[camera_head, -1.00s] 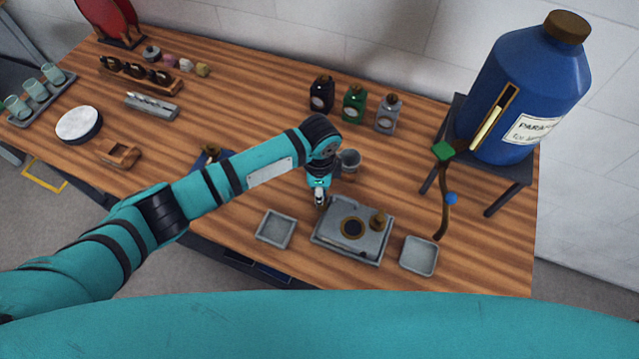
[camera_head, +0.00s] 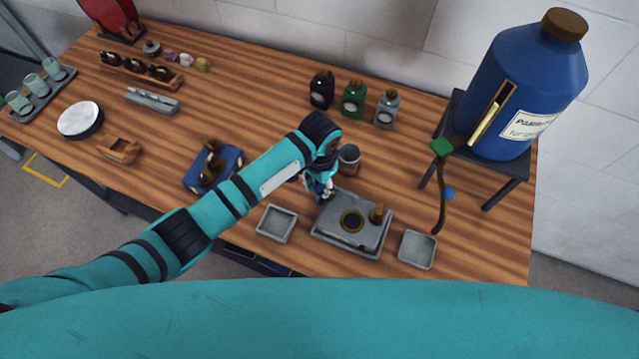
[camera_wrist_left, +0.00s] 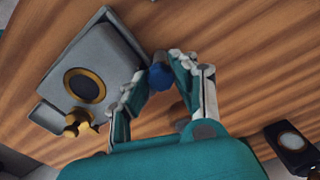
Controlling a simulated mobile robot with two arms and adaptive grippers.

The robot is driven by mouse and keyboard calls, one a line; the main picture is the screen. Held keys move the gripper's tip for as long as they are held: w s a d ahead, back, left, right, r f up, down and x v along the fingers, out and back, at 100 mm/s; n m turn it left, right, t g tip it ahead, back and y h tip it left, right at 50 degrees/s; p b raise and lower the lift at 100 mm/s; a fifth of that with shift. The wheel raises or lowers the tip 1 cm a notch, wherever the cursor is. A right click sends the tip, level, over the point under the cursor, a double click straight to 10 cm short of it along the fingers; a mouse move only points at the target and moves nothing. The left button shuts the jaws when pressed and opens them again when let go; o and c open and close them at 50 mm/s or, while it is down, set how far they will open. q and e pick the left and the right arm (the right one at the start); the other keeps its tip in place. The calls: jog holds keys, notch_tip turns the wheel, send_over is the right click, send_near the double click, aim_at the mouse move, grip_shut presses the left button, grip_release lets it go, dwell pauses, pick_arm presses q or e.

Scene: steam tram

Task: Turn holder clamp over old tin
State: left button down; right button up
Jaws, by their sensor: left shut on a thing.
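The grey holder (camera_head: 345,236) lies on the wooden table, with a dark round opening in a brass ring (camera_head: 352,221) and a brass knob (camera_head: 378,213) on top. It also shows in the left wrist view (camera_wrist_left: 115,50). My left gripper (camera_head: 326,196) is at its far left corner. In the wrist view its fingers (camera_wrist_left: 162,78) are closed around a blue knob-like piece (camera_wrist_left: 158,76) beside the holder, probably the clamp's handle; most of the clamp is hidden. A grey cup-shaped tin (camera_head: 348,160) stands just behind the gripper; I cannot tell if it is the old tin. My right gripper is not visible.
Grey trays stand left (camera_head: 277,223) and right (camera_head: 417,249) of the holder. A large blue paraffin container (camera_head: 520,90) stands on a dark stand (camera_head: 510,172) with a hanging hose (camera_head: 443,205). Several bottles (camera_head: 354,100) stand behind.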

aim_at(320, 187)
pick_arm(q)
jog(key=shift+n, duration=0.7)
jog(key=c, duration=1)
grip_release()
jog(key=shift+c, duration=0.2)
jog(key=shift+r, duration=0.1)
notch_tip(320, 187, up, 12)
